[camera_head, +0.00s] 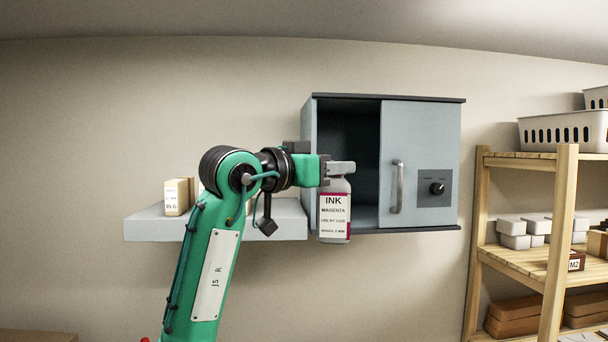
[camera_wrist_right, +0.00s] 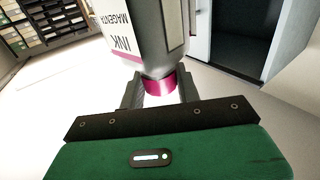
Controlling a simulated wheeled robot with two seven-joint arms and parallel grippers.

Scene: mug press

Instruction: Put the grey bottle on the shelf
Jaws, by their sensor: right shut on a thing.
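The grey bottle (camera_head: 334,212) has a white label reading INK MAGENTA. It hangs upright in the air in the head view, in front of the cabinet's lower left edge. My right gripper (camera_head: 340,168) is shut on its top end. In the right wrist view the bottle (camera_wrist_right: 150,40) shows with a magenta band at its neck, between the fingers of the right gripper (camera_wrist_right: 158,90). The grey wall shelf (camera_head: 275,228) is left of the bottle, with my right arm in front of part of it. My left gripper is not in view.
A small box (camera_head: 175,198) stands on the wall shelf's left part; another is mostly hidden by my arm. A grey cabinet (camera_head: 420,150) is half open, its left side dark inside. A wooden rack (camera_head: 558,230) with boxes and baskets stands at right.

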